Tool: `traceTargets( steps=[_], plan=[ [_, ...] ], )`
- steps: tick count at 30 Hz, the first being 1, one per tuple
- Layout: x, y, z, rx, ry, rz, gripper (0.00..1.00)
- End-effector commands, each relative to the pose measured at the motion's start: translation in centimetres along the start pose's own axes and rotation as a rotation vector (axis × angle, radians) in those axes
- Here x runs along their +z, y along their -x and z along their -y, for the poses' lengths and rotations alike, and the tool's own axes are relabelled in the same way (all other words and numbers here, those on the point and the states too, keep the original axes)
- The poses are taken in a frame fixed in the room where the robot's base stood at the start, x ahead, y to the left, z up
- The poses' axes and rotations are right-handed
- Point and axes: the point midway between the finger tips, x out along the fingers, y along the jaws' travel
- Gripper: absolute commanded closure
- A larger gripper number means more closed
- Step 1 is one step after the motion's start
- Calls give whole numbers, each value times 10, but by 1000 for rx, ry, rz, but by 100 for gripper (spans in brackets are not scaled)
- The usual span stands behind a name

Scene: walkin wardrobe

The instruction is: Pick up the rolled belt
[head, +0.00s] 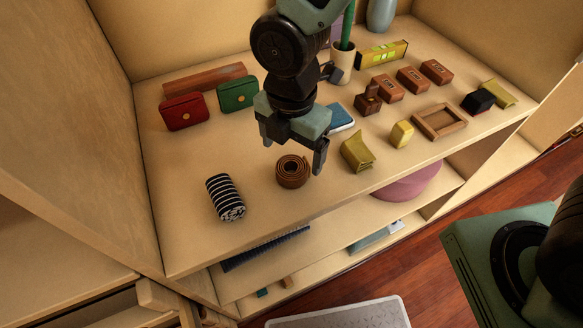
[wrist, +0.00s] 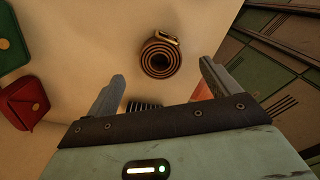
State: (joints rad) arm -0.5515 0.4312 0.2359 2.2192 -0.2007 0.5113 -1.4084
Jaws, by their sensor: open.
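The rolled belt (head: 292,171) is a brown coil lying on the wooden shelf, near its front edge. In the wrist view the belt (wrist: 160,58) shows its spiral from above, with a metallic buckle at its upper right edge. My gripper (head: 292,155) is open and empty above the belt, with its fingers pointing down. In the wrist view the gripper's two fingers (wrist: 162,85) are spread wide, and the belt appears between and beyond their tips. I see no contact with the belt.
A striped roll (head: 225,198) lies left of the belt. An olive-coloured object (head: 357,152) stands to the right. Red (head: 184,112) and green (head: 238,94) purses stand behind on the left. A blue item (head: 340,117) lies behind my gripper. Shelf is bare before the belt.

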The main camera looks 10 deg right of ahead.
Motion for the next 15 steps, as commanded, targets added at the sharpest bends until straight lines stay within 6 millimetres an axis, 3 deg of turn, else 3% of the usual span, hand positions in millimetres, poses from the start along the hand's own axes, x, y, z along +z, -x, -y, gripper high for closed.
traceTargets(
  steps=[5,15],
  plan=[
    [-1,-12,0,-3,1,0,12],
    [-2,-54,0,-1,0,-1,12]
  ],
)
